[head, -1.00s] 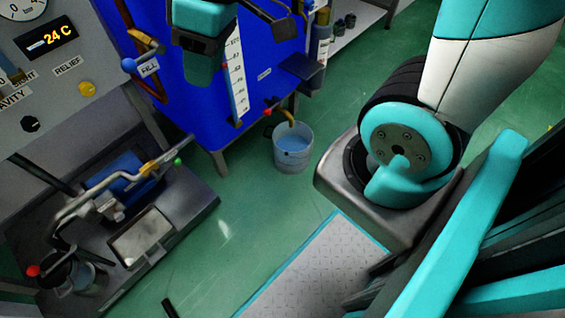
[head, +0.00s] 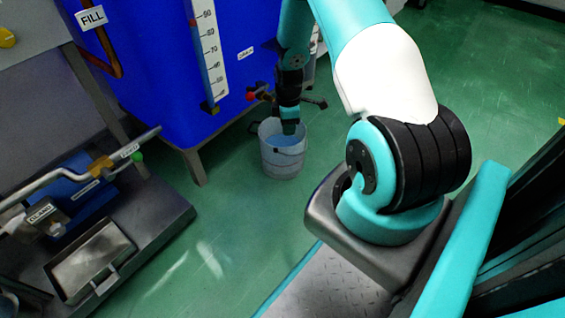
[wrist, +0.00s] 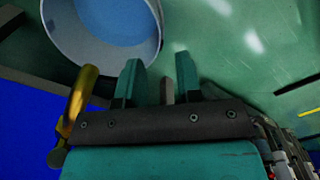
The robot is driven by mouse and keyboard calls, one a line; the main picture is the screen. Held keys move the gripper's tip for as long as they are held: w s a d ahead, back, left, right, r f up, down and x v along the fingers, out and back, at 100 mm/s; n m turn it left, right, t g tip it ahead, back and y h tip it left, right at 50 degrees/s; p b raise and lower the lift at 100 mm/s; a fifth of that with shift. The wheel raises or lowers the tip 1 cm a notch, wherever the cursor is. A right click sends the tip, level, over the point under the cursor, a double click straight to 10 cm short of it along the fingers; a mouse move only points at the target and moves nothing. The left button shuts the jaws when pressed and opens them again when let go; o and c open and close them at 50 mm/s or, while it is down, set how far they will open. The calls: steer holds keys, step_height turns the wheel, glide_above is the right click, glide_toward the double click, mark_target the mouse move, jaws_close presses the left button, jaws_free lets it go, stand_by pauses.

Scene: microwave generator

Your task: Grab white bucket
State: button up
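The white bucket (head: 283,158) stands upright on the green floor beside the blue tank, with light blue inside it. In the wrist view the bucket (wrist: 148,45) is at the top left, cut off by the frame edge. My gripper (head: 289,126) points down at the bucket's rim in the head view, overlapping its far side. In the wrist view my gripper (wrist: 159,75) has its two teal fingers apart, with the bucket just beyond the left finger. A narrow grey piece shows between the fingers; I cannot tell what it is. I see no contact with the bucket.
The blue tank (head: 150,85) stands behind and left of the bucket. A brass spout (wrist: 82,95) is close left of my fingers. A dark bench with a metal tray (head: 90,262) is at the lower left. Open green floor (head: 215,225) lies in front of the bucket.

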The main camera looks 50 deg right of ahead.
step_height(320, 180, down, 12)
steer(key=b, duration=0.7)
steer(key=shift+w+a+r, duration=0.2)
steer(key=shift+w+r, duration=0.05)
steer(key=shift+w, duration=0.05)
steer(key=shift+c, duration=0.5)
jaws_close()
steer(key=shift+w+d+r, duration=0.1)
stand_by(0.4)
